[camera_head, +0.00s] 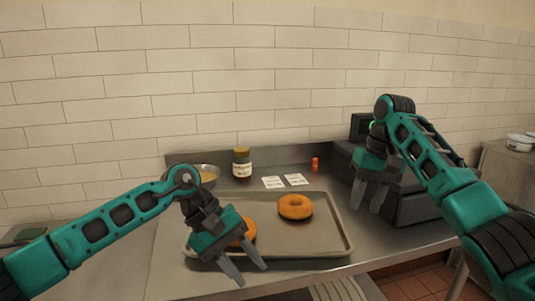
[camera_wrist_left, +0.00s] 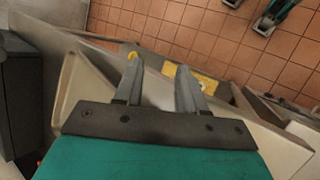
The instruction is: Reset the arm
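My left gripper (camera_head: 248,274) is over the front edge of the tray, its two fingers apart with nothing seen between them. In the left wrist view the left gripper (camera_wrist_left: 158,78) also shows spread fingers and an empty gap, with the floor beyond. My right gripper (camera_head: 369,195) hangs at the right, fingers pointing down and a small gap between them, holding nothing visible. A bagel (camera_head: 295,207) lies on the tray (camera_head: 318,240). A second bagel (camera_head: 250,233) is partly hidden behind the left gripper.
A bowl (camera_head: 207,174), a labelled jar (camera_head: 242,163), two white cards (camera_head: 285,181) and a small orange bottle (camera_head: 315,164) stand along the back of the metal counter. A dark machine (camera_head: 407,203) is at the right, beside the right arm. A tiled wall closes the back.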

